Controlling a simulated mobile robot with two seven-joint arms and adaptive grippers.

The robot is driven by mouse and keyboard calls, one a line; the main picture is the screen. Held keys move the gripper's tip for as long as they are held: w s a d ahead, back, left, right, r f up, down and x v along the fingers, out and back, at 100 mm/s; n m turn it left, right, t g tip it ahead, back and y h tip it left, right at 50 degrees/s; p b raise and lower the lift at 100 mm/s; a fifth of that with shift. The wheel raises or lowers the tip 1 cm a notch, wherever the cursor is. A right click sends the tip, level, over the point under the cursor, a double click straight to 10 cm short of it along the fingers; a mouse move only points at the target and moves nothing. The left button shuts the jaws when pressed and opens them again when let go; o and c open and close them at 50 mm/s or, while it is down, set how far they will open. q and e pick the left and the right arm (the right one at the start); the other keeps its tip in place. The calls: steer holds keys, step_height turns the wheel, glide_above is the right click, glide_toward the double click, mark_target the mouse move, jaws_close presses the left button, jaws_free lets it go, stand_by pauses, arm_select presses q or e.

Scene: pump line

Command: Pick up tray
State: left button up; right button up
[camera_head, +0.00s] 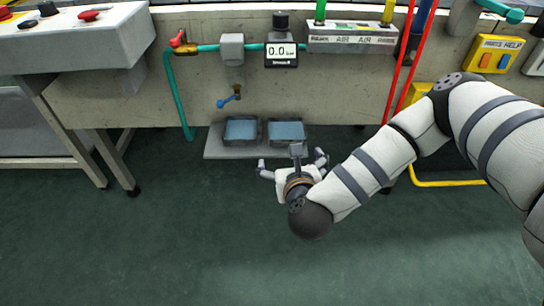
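Two dark-rimmed trays with blue-grey insides sit side by side low against the wall, a left tray (241,130) and a right tray (286,131). They rest on a flat grey plate (222,153). My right gripper (291,159) is just in front of the right tray, with its fingers spread apart and nothing visible between them. The gripper and its wrist hide part of the plate's front right side. I cannot tell whether any finger touches the plate. My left gripper is out of view.
A blue-handled valve (229,97) and a pressure display (281,54) are above the trays. Red hoses (398,65) and a yellow floor pipe (447,183) are at right. A control desk (75,40) stands at left. The green floor in front is clear.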

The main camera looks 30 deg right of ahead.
mark_target(289, 140)
steer(key=shift+m+h, duration=0.4)
steer(key=shift+m, duration=0.2)
steer(key=b+x, duration=0.1)
steer(key=x, duration=0.3)
steer(key=b+x, duration=0.1)
steer(key=x, duration=0.3)
steer(key=b+x, duration=0.2)
steer(key=x, duration=0.3)
steer(key=shift+s+d+r, duration=0.1)
steer(key=shift+d+r, duration=0.2)
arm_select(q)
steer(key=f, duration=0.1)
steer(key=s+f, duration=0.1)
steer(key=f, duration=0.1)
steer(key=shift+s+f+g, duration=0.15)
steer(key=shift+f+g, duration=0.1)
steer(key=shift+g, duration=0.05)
arm_select(e)
steer(key=shift+r, duration=0.1)
steer(key=shift+c, duration=0.2)
steer(key=c, duration=0.9)
steer(key=shift+c, duration=0.2)
